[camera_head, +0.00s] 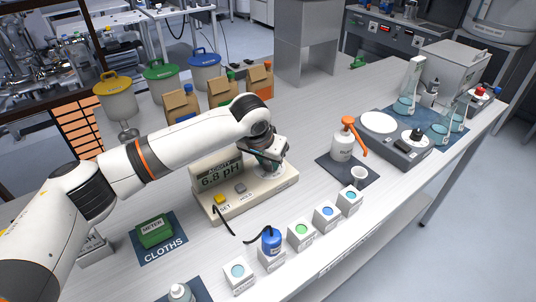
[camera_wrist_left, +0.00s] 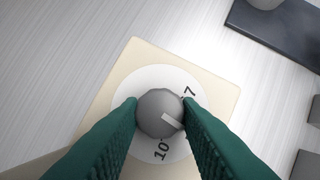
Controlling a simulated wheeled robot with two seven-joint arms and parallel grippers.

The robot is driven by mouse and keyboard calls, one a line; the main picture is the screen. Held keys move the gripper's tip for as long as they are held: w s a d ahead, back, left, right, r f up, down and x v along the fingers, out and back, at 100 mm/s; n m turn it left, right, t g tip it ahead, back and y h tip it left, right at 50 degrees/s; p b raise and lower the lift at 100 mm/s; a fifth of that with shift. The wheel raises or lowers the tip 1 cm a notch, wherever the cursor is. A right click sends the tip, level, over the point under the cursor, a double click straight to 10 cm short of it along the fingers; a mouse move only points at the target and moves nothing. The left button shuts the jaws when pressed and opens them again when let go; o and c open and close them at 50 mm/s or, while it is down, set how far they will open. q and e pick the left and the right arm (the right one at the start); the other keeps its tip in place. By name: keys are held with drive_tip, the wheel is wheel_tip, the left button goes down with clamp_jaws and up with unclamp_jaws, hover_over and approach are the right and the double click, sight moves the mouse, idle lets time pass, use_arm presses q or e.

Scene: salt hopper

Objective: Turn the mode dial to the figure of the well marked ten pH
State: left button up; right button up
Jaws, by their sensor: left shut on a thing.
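The meter (camera_head: 228,203) is a cream box with a display reading "6.8 pH" and yellow SET and grey HOLD buttons. Its mode dial (camera_wrist_left: 158,113) is a round grey knob on a white disc, also partly seen in the head view. The disc shows "10" at the lower middle and "7" at the upper right. The knob's light pointer (camera_wrist_left: 173,122) points to the lower right, between those figures. My left gripper (camera_head: 268,158) reaches down to the dial, its green fingers on both sides of the knob. My right gripper is not in view.
White well blocks (camera_head: 301,235) stand in a row along the front. A blue-capped probe (camera_head: 271,240) stands in one. An orange pump bottle (camera_head: 343,140) stands on a dark mat right of the meter, near a small cup (camera_head: 359,175).

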use_arm(q)
drive_tip(key=m+p, duration=0.2)
drive_tip(key=m+h+p, duration=0.1)
drive_tip(key=p, duration=0.1)
drive_tip(key=shift+w+a+r+g, duration=0.1)
drive_tip(key=shift+r+g, duration=0.15)
drive_tip(key=shift+g, duration=0.15)
drive_tip(key=m+p, duration=0.1)
drive_tip(key=m, duration=0.2)
drive_tip(key=shift+w+f+g+h+p, duration=0.1)
drive_tip(key=shift+g+h+p, duration=0.25)
drive_tip(key=shift+g+h, duration=0.05)
drive_tip(key=shift+f+m+g, duration=0.15)
drive_tip(key=shift+m+g, duration=0.25)
drive_tip(key=shift+m, duration=0.8)
drive_tip(key=shift+w+a+m+g+h, duration=0.1)
drive_tip(key=shift+m+g+h, duration=0.3)
drive_tip(key=shift+m, duration=0.7)
drive_tip(key=o, duration=1)
drive_tip(key=shift+c, duration=0.2)
